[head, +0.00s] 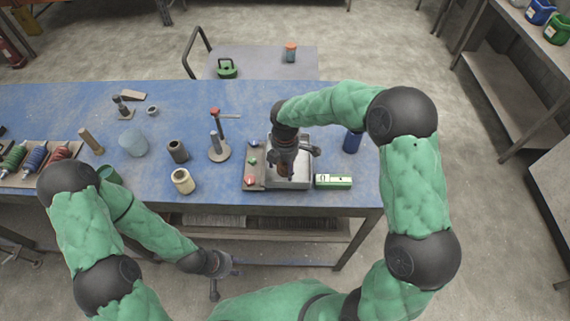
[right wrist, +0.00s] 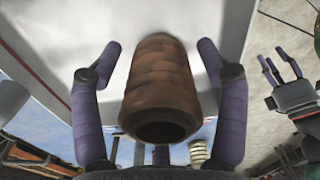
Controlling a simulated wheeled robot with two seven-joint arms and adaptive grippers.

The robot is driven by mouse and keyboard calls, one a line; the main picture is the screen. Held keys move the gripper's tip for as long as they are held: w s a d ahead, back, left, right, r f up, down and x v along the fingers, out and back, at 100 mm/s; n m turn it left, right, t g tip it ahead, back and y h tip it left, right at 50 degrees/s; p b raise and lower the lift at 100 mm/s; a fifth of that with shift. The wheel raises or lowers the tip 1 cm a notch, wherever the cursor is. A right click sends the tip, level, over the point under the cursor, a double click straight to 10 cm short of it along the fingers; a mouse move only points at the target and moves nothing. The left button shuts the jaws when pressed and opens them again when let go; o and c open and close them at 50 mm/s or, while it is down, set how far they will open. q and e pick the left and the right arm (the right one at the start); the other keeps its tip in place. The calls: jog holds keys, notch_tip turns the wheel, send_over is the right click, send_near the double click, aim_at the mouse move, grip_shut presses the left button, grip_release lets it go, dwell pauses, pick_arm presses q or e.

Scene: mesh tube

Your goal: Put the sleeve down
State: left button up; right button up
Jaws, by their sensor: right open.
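The sleeve (right wrist: 160,90) is a brown, ribbed, hollow tube, seen in the right wrist view with its open end toward the camera. Its far end is against a pale grey surface. My right gripper (right wrist: 158,55) is open, with one purple finger on each side of the sleeve and visible gaps between. In the head view my right gripper (head: 286,168) points down over the grey metal tray (head: 290,184) and largely hides the sleeve. My left gripper (head: 220,272) is low in front of the table, empty, its fingers spread apart.
A green-and-white box (head: 333,181) stands right of the tray, and a blue cylinder (head: 352,141) behind it. A cream ring-shaped cylinder (head: 183,181), a dark cup (head: 178,151) and a red-topped stand (head: 217,140) are to the left on the blue table (head: 75,105).

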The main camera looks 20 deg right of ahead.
notch_tip(320, 180, up, 12)
jog(key=p, duration=0.1)
jog(key=shift+r+p, duration=0.15)
jog(key=shift+p, duration=0.25)
dwell(0.4)
